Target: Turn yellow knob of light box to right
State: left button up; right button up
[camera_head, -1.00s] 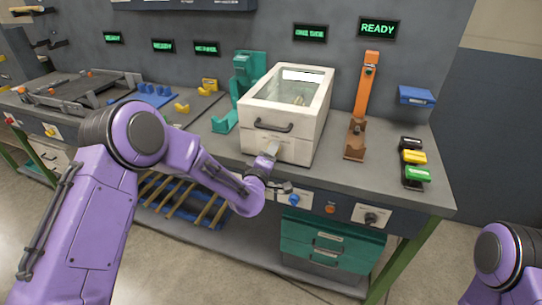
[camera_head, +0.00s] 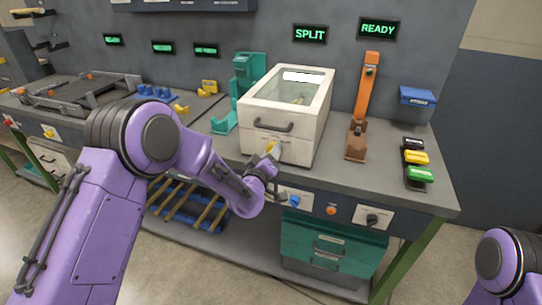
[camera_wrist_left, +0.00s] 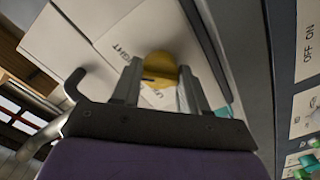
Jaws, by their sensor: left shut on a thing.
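The white light box (camera_head: 283,110) with a glass lid and a dark handle stands on the bench. Its yellow knob (camera_head: 271,146) is low on the front face; the knob shows larger in the left wrist view (camera_wrist_left: 160,68), beside printed lettering. My left gripper (camera_head: 269,156) is at the box front, with its two fingers on either side of the knob, shut on it. The fingers hide part of the knob. Of my right arm only a purple part shows at the lower right; its gripper is out of view.
An orange stand (camera_head: 366,92) and a rack of coloured blocks (camera_head: 416,158) are right of the box. A teal stand (camera_head: 246,80) is at its left. Switches, including a blue knob (camera_head: 294,201), line the bench front below. The display above the box (camera_head: 310,34) reads SPLIT.

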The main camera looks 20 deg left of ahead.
pick_arm(q)
jog(key=shift+f+m, duration=0.15)
jog(key=shift+m, duration=0.45)
dwell(0.3)
jog(key=o, duration=1.1)
jog(key=shift+c, duration=0.2)
jog(key=shift+s, duration=0.1)
jog(key=s+b, duration=0.2)
jog(key=s, duration=0.8)
jog(key=shift+s+a+b, duration=0.2)
jog(key=shift+b, duration=0.1)
